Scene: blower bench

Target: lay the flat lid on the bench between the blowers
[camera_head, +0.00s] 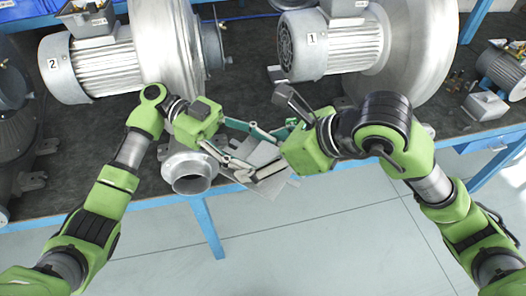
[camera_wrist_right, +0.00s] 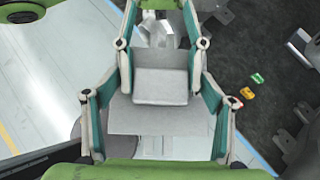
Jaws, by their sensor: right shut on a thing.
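The flat lid (camera_wrist_right: 160,120) is a thin grey plate with a raised block on its middle. It also shows in the head view (camera_head: 265,154), in front of the bench edge between the two arms. My right gripper (camera_head: 265,160) is shut on the lid, with a finger at each side of it in the right wrist view (camera_wrist_right: 160,70). My left gripper (camera_head: 250,148) reaches toward the lid from the left. Its fingers overlap the right fingers and the lid, so its grip is unclear. Blower 2 (camera_head: 105,62) and blower 1 (camera_head: 335,48) stand on the bench (camera_head: 245,85).
A grey pipe outlet (camera_head: 190,172) sits at the bench's front edge beside my left gripper. A small motor (camera_head: 503,70) and small coloured parts (camera_wrist_right: 248,90) lie on the bench to the right.

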